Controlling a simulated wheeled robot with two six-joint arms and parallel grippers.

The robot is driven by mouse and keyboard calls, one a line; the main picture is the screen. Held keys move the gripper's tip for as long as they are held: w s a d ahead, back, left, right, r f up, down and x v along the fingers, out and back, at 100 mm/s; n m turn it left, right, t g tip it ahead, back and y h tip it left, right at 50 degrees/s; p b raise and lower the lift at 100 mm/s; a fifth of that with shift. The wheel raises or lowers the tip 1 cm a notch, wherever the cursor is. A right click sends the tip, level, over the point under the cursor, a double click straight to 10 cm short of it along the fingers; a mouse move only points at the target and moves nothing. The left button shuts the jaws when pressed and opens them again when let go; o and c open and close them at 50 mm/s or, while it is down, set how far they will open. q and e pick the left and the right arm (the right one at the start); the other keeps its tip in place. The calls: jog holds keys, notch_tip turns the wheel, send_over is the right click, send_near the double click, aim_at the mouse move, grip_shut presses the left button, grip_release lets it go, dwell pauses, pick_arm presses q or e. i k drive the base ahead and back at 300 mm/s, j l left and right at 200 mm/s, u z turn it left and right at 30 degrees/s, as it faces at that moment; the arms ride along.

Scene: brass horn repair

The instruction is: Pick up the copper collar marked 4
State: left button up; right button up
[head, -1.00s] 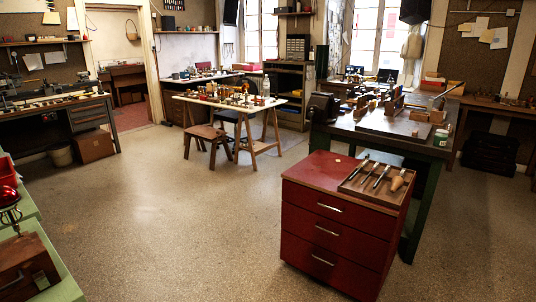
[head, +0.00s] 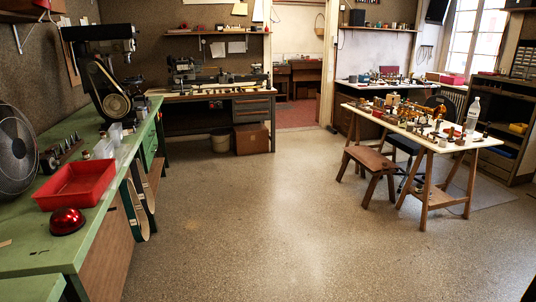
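I cannot make out a copper collar marked 4 in the head view. A white trestle table (head: 386,121) at the right carries several small brass and copper-coloured parts, too small to tell apart or to read any mark. Neither of my grippers shows in the picture.
A green bench (head: 40,235) along the left holds a red tray (head: 79,186), a red dome (head: 67,221), a fan (head: 14,150) and a drill press (head: 104,72). A wooden stool (head: 368,160) stands before the trestle table. The middle floor (head: 240,220) is clear.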

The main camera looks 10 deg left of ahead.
aim_at(85, 154)
jog(key=i+u, duration=0.75)
jog(key=i, duration=0.15)
jog(key=i+l+u, duration=0.2)
jog(key=i+u, duration=0.2)
jog(key=i+l+u, duration=0.75)
jog(key=i+u, duration=0.1)
jog(key=u, duration=0.35)
jog(key=i+l+u, duration=0.2)
jog(key=u, duration=0.25)
jog(key=i+l+u, duration=0.15)
jog(key=l+u, duration=0.25)
jog(key=i+l+u, duration=0.1)
jog(key=l+u, duration=0.35)
jog(key=j, duration=0.1)
